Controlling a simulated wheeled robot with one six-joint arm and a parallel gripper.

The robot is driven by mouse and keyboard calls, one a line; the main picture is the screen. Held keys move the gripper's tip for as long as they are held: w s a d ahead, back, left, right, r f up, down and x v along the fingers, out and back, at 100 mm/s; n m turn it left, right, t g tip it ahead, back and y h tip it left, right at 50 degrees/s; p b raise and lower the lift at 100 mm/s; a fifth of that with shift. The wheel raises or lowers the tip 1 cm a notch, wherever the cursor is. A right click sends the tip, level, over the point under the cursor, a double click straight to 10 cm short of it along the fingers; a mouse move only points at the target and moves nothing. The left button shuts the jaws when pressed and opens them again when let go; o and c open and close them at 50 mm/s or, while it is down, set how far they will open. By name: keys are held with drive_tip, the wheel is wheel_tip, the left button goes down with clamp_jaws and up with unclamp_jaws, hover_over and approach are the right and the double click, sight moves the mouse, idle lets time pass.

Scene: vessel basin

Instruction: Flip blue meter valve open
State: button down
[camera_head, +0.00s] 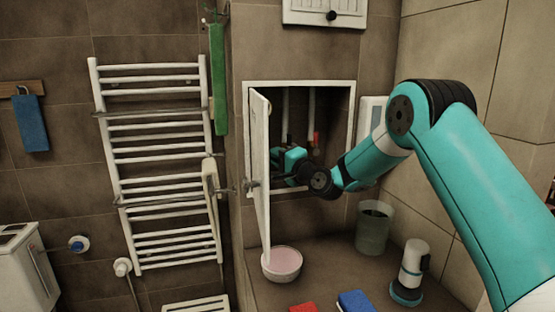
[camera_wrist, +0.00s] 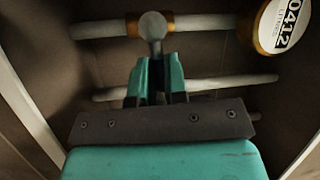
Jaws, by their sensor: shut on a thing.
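A wall cabinet (camera_head: 352,90) stands open, with pipes and a red valve handle (camera_head: 317,140) inside. My gripper (camera_wrist: 156,65) reaches into it and is shut on a valve lever (camera_wrist: 152,27). The lever looks grey end-on in the wrist view, so I cannot confirm its blue colour. It sits on a brass fitting (camera_wrist: 132,25) on a pipe. In the head view my gripper and arm hide the held valve.
The open cabinet door (camera_head: 261,180) hangs at the left, close to my gripper. A pink bowl (camera_head: 282,264), a bin (camera_head: 373,230) and a white and teal device (camera_head: 410,270) stand below. Red (camera_head: 302,308) and blue (camera_head: 355,301) items lie in front. A towel rack (camera_head: 160,155) is left.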

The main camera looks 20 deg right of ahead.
drive_tip(key=shift+a+r+n+g+h+b, duration=0.2)
drive_tip(key=shift+a+r+n+g+h, duration=0.4)
drive_tip(key=shift+n, duration=1.25)
drive_tip(key=shift+a+r+n+g+h+b, duration=0.3)
drive_tip(key=shift+r+n+g+h, duration=0.45)
drive_tip(key=shift+n, duration=1.15)
drive_tip(key=shift+a+r+n+g+h+b, duration=0.1)
drive_tip(key=shift+a+r+n+g+h, duration=0.6)
drive_tip(key=shift+n, duration=1.15)
drive_tip(key=shift+d+f, duration=0.15)
drive_tip(key=c, duration=1.2)
unclamp_jaws()
drive_tip(key=shift+o, duration=0.2)
drive_tip(key=shift+s, duration=0.1)
drive_tip(key=b+v, duration=0.4)
drive_tip(key=v, duration=1.3)
drive_tip(key=shift+r, duration=0.25)
